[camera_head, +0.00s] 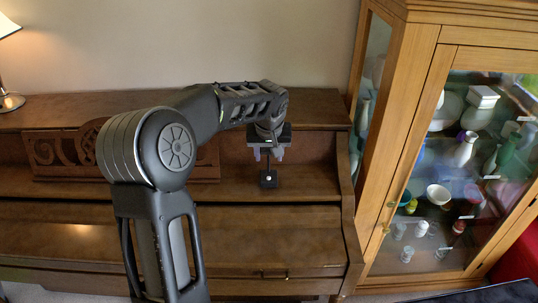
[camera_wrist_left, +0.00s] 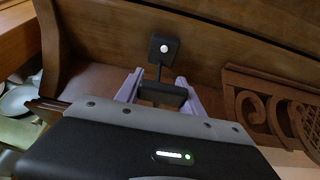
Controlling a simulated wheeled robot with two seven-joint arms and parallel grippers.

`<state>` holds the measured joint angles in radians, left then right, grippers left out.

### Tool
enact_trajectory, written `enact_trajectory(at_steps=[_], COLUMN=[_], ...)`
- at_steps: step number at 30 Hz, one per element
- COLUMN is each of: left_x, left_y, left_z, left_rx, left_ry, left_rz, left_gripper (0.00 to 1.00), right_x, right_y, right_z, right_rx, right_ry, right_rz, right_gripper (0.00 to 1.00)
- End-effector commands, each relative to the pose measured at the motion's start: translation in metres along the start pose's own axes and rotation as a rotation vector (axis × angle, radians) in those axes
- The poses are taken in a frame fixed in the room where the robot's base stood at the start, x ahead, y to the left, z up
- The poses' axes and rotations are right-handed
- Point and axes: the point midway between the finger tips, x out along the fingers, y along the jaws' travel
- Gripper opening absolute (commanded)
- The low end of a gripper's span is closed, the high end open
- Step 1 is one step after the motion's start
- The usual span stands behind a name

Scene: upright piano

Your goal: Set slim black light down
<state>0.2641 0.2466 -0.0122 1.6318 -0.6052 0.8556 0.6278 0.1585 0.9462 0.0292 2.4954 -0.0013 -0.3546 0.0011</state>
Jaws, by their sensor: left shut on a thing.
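The slim black light (camera_head: 268,180) has a square black end with a white dot, a thin stem and a dark bar. My left gripper (camera_head: 268,154) is shut on its bar, with the stem and square end below in the head view. In the left wrist view, the light (camera_wrist_left: 163,48) shows its bar between the two pale fingers of the left gripper (camera_wrist_left: 160,90). The square end is close to the piano's wooden ledge and front panel; I cannot tell whether it touches. My right gripper is not in view.
The brown upright piano (camera_head: 70,225) spans the front, with a carved music stand (camera_head: 55,155) on the left. A lamp (camera_head: 10,100) stands on its top at far left. A glass-door cabinet (camera_head: 405,130) with dishes stands close on the right. The ledge around the light is clear.

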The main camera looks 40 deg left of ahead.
Motion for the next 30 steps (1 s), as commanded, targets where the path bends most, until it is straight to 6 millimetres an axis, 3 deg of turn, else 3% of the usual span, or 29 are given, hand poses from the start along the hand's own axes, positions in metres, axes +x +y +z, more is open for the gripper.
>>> enact_trajectory(at_steps=[13, 14, 21, 30], left_x=[0.0096, 0.0090, 0.0084, 0.0067], left_y=[0.0006, 0.0004, 0.0004, 0.0004], left_z=[0.0035, 0.0035, 0.0034, 0.0027], left_rx=[0.000, 0.000, 0.000, 0.000], left_ry=[0.003, 0.001, 0.001, 0.001], left_rz=[0.002, 0.001, 0.001, 0.001], left_gripper=[0.00, 0.47, 0.66, 0.67], right_x=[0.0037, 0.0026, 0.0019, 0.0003], right_y=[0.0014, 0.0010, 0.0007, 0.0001], right_z=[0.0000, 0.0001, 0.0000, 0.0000], right_rx=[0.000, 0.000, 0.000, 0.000], right_ry=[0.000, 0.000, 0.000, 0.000], right_rz=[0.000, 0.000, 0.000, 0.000], right_gripper=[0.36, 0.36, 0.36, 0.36])
